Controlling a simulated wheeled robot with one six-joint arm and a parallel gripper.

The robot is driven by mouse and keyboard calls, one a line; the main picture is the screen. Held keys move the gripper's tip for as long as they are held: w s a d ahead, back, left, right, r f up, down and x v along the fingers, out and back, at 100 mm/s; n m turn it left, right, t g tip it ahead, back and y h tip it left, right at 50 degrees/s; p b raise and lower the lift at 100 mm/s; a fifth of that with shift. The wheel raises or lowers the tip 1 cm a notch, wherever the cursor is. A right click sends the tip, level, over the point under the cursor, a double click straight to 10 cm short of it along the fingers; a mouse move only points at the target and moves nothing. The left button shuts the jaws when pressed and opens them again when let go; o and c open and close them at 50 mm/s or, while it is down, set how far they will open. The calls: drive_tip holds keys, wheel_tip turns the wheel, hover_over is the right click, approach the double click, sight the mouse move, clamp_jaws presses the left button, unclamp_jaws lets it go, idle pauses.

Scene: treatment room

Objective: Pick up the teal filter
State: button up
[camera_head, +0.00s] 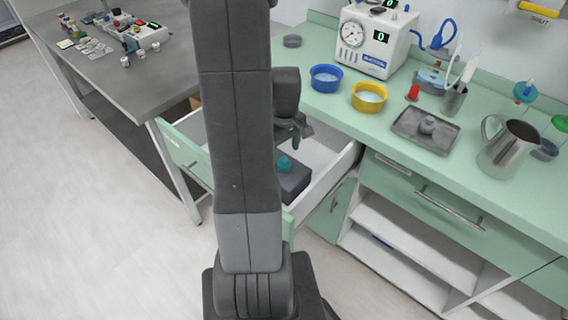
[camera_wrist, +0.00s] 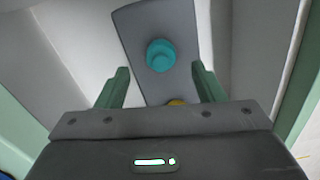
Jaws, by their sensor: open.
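The teal filter (camera_head: 285,163) stands on a dark grey block (camera_head: 295,183) inside an open drawer (camera_head: 330,168). In the wrist view the teal filter (camera_wrist: 160,55) is round and sits on the grey block (camera_wrist: 185,22), ahead of the fingertips and roughly centred between them. My gripper (camera_wrist: 160,80) is open and empty, its two green fingers apart and not touching the filter. In the head view my gripper (camera_head: 296,138) hangs just above the filter, partly hidden by my arm.
A small yellow thing (camera_wrist: 177,102) shows on the block, near my gripper's palm. The drawer's walls stand on both sides of the block. The counter (camera_head: 335,100) behind holds a blue bowl (camera_head: 326,78), a yellow bowl (camera_head: 369,97), a tray (camera_head: 440,140) and a metal jug (camera_head: 508,145).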

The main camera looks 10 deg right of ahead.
sight(284, 158)
drive_tip(key=shift+s+f, duration=0.1)
drive_tip(key=shift+f, duration=0.35)
drive_tip(key=shift+w+a+f, duration=0.1)
drive_tip(key=shift+f, duration=0.95)
drive_tip(key=shift+w+f, duration=0.1)
drive_tip(key=shift+f, duration=0.95)
drive_tip(key=c, duration=1.1)
